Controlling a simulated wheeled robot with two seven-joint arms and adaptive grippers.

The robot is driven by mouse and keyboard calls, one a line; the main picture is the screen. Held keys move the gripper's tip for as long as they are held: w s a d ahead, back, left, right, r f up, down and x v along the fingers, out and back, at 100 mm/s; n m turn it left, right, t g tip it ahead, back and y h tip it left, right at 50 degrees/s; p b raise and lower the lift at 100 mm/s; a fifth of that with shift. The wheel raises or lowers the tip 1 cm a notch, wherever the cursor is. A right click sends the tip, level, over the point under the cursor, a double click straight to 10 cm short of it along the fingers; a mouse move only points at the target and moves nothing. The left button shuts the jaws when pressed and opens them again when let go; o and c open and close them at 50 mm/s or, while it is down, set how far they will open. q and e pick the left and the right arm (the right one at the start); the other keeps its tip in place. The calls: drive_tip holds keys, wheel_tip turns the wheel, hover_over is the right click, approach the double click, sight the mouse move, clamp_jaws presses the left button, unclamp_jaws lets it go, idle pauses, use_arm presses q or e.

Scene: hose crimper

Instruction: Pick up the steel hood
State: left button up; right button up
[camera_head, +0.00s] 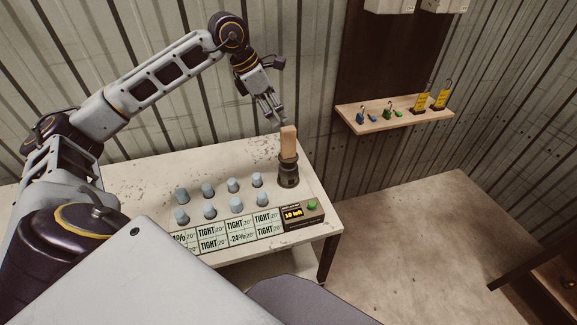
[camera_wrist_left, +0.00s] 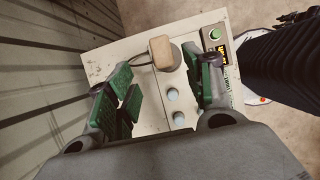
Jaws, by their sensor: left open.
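No thing is plainly marked as the steel hood; I cannot tell which one it is. A dark round stand (camera_head: 288,175) with a tan block (camera_head: 288,140) upright on top is at the right back of the white table. Several blue-grey capped pieces (camera_head: 233,185) stand in two rows left of it. My left gripper (camera_head: 273,117) is open and empty, above and slightly left of the tan block. In the left wrist view, the tan block (camera_wrist_left: 160,48) shows between and beyond the open green-padded fingers (camera_wrist_left: 165,70).
Labels reading "TIGHT" (camera_head: 209,244) and a small display box (camera_head: 302,215) with a green button line the front edge of the table (camera_head: 140,172). A wall shelf (camera_head: 395,122) with small coloured items is to the right. The floor beyond the table's right is clear.

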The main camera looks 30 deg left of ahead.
sight(293, 143)
use_arm(q)
drive_tip(key=shift+x, duration=4.25)
drive_tip(key=shift+d+f, duration=0.1)
drive_tip(key=shift+f, duration=0.05)
drive_tip(key=shift+p+x, duration=0.65)
drive_tip(key=shift+x, duration=1.85)
drive_tip(key=shift+s+d, duration=0.1)
clamp_jaws()
